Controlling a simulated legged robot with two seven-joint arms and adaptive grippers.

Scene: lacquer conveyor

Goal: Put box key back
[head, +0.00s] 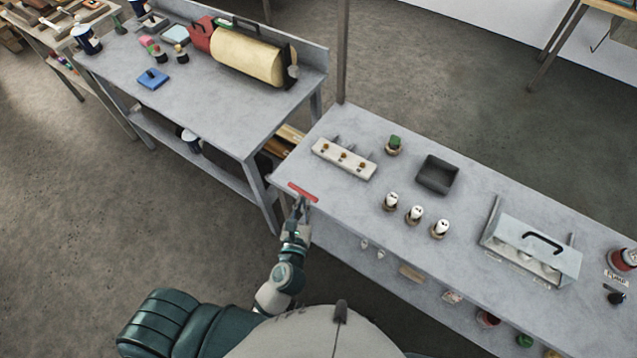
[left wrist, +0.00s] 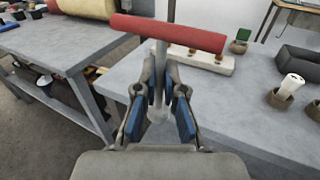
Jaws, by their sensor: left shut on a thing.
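My left gripper (head: 301,207) is shut on a key with a red bar handle (head: 302,191), at the near left corner of the right table. In the left wrist view the key's red handle (left wrist: 168,33) lies crosswise above the fingers. Its grey shaft (left wrist: 160,75) runs down between the blue-padded fingers of the gripper (left wrist: 160,105). A white block (head: 343,159) with several brass-coloured fittings lies on the table, beyond and to the right of the key. The wrist view shows it partly behind the handle (left wrist: 205,60). My right gripper is not in view.
The right table (head: 350,205) also bears a dark tray (head: 437,175), a green item in a round holder (head: 395,145), several white-topped pieces in holders (head: 414,214) and a handled metal box (head: 535,245). A second table (head: 215,105) with a yellow cylinder (head: 247,57) stands left.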

